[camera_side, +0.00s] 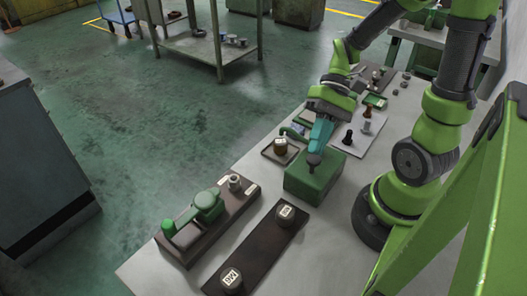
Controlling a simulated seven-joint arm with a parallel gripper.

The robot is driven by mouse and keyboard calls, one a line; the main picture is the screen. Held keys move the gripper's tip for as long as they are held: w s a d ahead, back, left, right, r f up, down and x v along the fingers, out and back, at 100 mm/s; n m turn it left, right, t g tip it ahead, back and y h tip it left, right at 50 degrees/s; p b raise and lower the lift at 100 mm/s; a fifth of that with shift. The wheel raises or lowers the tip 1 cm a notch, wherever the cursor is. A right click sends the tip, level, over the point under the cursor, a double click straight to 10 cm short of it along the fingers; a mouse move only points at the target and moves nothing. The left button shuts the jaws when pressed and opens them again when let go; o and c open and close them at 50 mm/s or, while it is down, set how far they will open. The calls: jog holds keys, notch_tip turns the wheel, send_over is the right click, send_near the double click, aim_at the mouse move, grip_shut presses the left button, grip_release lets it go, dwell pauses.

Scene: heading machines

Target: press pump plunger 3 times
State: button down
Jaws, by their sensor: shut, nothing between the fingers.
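A green box-shaped pump body (308,184) stands on the grey worktable in the middle of the side view. A small dark plunger knob (314,159) shows on its top. My teal gripper (317,148) points down right above the knob, with its fingers shut and nothing held between them. The fingertips are at the knob or very close to it. I cannot tell whether they touch, nor how far the plunger is pushed in.
A brown board with green parts (208,216) and a dark plate with labelled knobs (257,248) lie at the front. A small tray (268,153) sits left of the pump. A pale board (352,142) with dark and brown pieces lies behind it.

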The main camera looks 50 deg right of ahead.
jog(key=shift+f, duration=0.1)
jog(key=shift+f, duration=0.35)
jog(key=shift+f, duration=0.9)
dwell(0.9)
jog(key=shift+r, duration=1.35)
jog(key=shift+r, duration=2.5)
dwell(0.4)
